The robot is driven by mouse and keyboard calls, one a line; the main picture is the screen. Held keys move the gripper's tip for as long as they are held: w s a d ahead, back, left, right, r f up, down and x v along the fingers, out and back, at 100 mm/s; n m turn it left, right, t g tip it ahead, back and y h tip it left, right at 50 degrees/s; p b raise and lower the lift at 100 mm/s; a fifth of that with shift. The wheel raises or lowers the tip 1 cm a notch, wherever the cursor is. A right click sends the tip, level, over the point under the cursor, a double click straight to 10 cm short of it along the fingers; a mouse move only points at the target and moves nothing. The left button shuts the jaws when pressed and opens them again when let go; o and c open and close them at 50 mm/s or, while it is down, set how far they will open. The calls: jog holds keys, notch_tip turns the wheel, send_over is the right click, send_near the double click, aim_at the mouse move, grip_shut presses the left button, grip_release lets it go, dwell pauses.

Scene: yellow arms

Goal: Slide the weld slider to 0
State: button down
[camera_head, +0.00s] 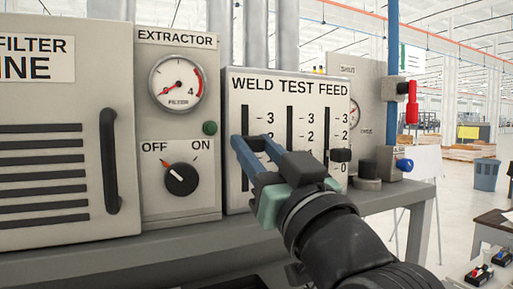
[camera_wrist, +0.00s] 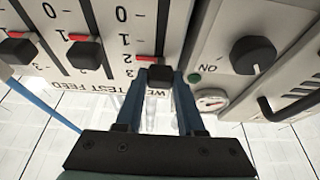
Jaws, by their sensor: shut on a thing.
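The weld slider is the left one on the WELD TEST FEED panel (camera_head: 317,97); its vertical slot (camera_head: 246,108) shows above my gripper. In the wrist view, which is upside down, the black weld knob (camera_wrist: 158,74) with a red pointer sits between my blue fingers. My gripper (camera_head: 252,144) is shut on this knob, and its fingers (camera_wrist: 159,88) stand on either side. The pointer is close to the 2 mark, with 1 and 0 farther along the slot.
The test knob (camera_wrist: 84,52) and feed knob (camera_wrist: 17,49) are beside it, each near 1. The extractor switch (camera_head: 181,179) and green button (camera_head: 210,128) are left of the panel.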

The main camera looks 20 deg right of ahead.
aim_at(243, 174)
notch_tip(243, 174, down, 6)
jog(key=b, duration=0.5)
jog(key=shift+w+f, duration=0.1)
jog(key=shift+w, duration=0.05)
jog(key=c, duration=0.9)
grip_release()
jog(key=o, duration=0.4)
jog(key=b+v, duration=0.7)
jog(key=v, duration=0.6)
